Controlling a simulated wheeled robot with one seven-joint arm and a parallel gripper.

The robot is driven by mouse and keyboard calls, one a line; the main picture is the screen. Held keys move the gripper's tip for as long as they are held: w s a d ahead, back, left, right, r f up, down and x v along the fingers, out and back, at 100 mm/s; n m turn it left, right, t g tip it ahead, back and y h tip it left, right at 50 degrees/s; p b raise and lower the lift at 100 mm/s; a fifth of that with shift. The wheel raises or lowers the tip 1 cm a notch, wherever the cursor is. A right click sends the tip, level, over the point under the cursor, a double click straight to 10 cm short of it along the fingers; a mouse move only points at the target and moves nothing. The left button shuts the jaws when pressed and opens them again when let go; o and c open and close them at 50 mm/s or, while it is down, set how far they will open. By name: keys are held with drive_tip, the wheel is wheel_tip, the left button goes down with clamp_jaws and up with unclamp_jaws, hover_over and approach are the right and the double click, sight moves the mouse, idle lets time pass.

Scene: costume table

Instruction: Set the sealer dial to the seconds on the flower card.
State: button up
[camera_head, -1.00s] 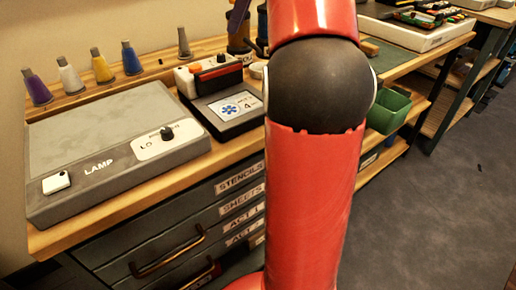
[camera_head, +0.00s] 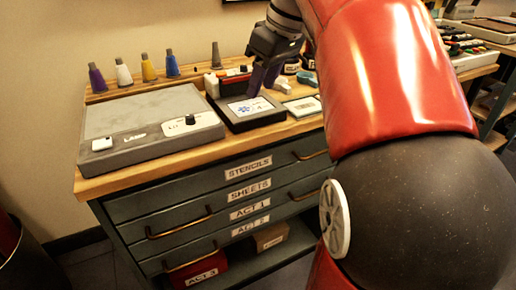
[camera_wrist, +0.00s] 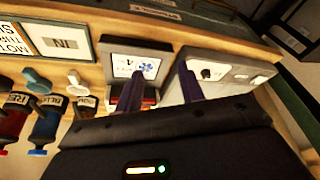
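The flower card (camera_head: 245,106) is white with a blue flower and what looks like a 4. It lies on a black tray or box (camera_head: 256,122) on the bench, and also shows in the wrist view (camera_wrist: 148,68). Behind it is a red, white and black device (camera_head: 214,83), likely the sealer, partly hidden by my gripper; I cannot make out its dial. My gripper (camera_head: 262,86) points down over the card's far side. In the wrist view its two dark purple fingers (camera_wrist: 160,88) stand apart with nothing between them.
A grey lamp box (camera_head: 142,120) with its own black knob (camera_head: 190,119) stands left of the card. Several thread cones (camera_head: 147,68) line the back ledge. Drawers are below.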

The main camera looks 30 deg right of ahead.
drive_tip(key=s+a+f+m+t+h, duration=0.1)
drive_tip(key=s+a+f+m, duration=0.2)
drive_tip(key=s+a+f, duration=0.2)
wheel_tip(320, 180, down, 4)
drive_tip(key=shift+s+a+r, duration=0.25)
drive_tip(key=shift+s+a, duration=0.05)
drive_tip(key=shift+s, duration=0.55)
